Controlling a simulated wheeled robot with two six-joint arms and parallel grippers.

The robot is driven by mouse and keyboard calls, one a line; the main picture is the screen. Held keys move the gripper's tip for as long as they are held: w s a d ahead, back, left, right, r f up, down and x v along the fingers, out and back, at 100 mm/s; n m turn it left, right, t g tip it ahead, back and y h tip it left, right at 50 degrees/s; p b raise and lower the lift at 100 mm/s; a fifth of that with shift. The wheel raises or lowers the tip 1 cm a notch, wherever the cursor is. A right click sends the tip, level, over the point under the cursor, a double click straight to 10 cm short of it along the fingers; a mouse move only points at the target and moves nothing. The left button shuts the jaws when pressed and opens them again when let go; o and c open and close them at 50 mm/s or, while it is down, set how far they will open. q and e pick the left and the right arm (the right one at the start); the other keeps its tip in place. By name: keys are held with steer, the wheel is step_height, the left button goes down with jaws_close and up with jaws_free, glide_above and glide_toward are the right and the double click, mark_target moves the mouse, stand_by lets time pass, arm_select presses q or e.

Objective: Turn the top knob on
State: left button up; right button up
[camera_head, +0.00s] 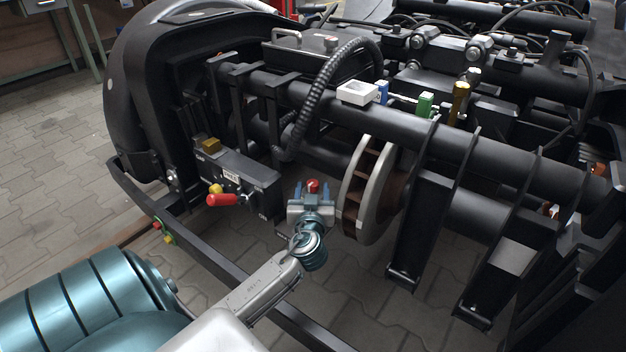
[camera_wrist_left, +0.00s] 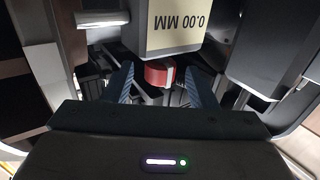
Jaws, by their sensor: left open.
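A small red knob (camera_head: 313,185) shows just beyond my left gripper in the head view. My left gripper (camera_head: 312,190) is open, with its two blue fingertips on either side of the knob. In the left wrist view the red knob (camera_wrist_left: 158,73) stands between the fingers of my left gripper (camera_wrist_left: 161,84), with gaps at both sides. A grey box (camera_wrist_left: 170,40) with an upside-down "0.00 MM" label is just above the knob and hides its upper part. My right gripper is not in view.
A black control box (camera_head: 238,180) with a red-handled lever (camera_head: 222,199) and a yellow knob (camera_head: 215,188) is to the left. A brake disc (camera_head: 372,190) stands close at the right. A black frame rail (camera_head: 225,268) runs below my left arm.

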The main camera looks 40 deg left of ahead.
arm_select(q)
steer(key=p+v, duration=0.1)
steer(key=v, duration=0.5)
steer(key=shift+s+d, duration=0.2)
steer(key=shift+s, duration=0.05)
steer(key=shift+r, duration=0.1)
